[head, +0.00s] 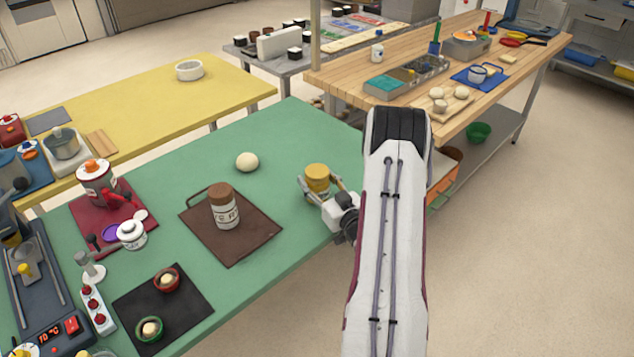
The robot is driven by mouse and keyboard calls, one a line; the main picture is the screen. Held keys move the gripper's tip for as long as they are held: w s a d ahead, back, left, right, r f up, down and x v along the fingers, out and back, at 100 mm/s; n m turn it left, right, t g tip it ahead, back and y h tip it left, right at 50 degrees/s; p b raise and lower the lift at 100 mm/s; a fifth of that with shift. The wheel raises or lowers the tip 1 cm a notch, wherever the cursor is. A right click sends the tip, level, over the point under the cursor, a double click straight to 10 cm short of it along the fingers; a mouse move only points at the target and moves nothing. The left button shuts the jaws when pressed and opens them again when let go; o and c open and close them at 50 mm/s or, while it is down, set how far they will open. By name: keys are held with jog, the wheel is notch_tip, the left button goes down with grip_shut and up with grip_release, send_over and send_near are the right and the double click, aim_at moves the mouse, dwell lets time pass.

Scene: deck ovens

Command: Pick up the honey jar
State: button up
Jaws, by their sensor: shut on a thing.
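The honey jar (317,177), a small round yellow jar with a golden top, is near the right edge of the green table (275,137). My gripper (320,188) reaches it from the lower right, with a finger on each side, shut on it. The jar looks upright. The fingers hide part of its lower side, and I cannot tell whether its base touches the table.
A brown-lidded labelled jar (225,208) stands on a brown tray (248,240) left of my gripper. A dough ball (247,161) lies behind that tray. A black mat (190,312) holds two small bowls. Green table surface around the dough ball is clear.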

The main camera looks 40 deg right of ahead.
jog(key=shift+r, duration=4.7)
